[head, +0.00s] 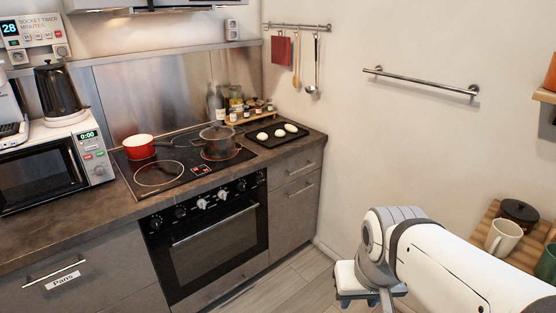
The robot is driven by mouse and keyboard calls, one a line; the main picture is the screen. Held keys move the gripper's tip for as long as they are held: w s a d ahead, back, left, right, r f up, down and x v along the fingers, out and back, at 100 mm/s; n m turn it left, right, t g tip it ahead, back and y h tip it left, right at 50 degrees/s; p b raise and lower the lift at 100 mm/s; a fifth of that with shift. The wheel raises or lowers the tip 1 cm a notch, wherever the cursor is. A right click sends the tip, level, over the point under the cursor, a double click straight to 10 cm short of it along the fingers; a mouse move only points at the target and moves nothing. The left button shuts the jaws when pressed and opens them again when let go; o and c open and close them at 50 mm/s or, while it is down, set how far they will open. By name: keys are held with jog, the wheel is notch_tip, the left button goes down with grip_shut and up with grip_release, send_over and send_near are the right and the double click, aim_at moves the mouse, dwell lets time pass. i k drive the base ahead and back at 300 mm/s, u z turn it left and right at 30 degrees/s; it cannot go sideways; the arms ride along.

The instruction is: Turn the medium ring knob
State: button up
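The oven front (214,240) has a black control panel with a row of knobs. Two knobs near the middle look silver, the left-middle knob (202,204) and the right-middle knob (222,196); the others are black. I cannot read any markings, so I cannot tell which is the medium ring knob. The black hob (186,166) above has rings of different sizes; an empty ring (159,174) shows at its front left. My gripper (360,298) is at the bottom edge, right of the oven and apart from it. It is partly cut off, its fingers unclear.
A red pan (139,147) and a lidded dark pot (217,140) stand on the hob. A black tray (276,135) with white egg-like items is right of it. A microwave (44,165) stands left. Floor (285,285) before the oven looks clear. Mugs (502,238) stand on a right-hand shelf.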

aim_at(258, 178)
jog(key=z, duration=0.25)
jog(key=i, duration=1.4)
jog(key=u, duration=0.4)
jog(key=k, duration=0.75)
jog(key=u, duration=0.1)
jog(key=i, duration=0.9)
jog(key=z, duration=0.05)
